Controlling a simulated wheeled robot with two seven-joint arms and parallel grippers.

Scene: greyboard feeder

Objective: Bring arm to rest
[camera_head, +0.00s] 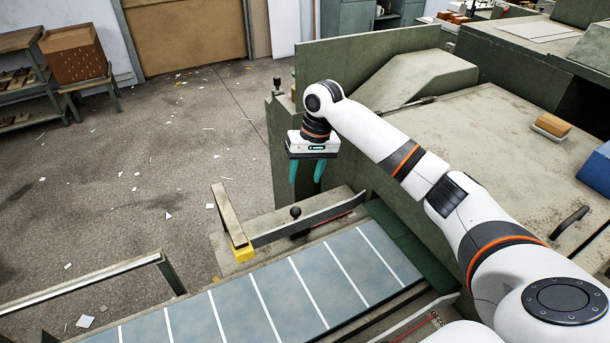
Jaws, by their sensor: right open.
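My right arm reaches in from the lower right across the green machine. Its right gripper (305,178) points down with two teal fingers apart, open, with nothing between them. It hangs in front of the machine's green side panel, above the far end of the feeder bed (275,300). The bed is blue-grey with several white cross lines and no board on it. My left gripper is not in view.
The green machine (520,140) fills the right, with a wooden-topped block (552,125) on its top. A guide rail with a black knob (296,212) and a yellow block (242,253) stand beside the bed. A brown crate (75,55) stands at the far left. Open littered floor lies left.

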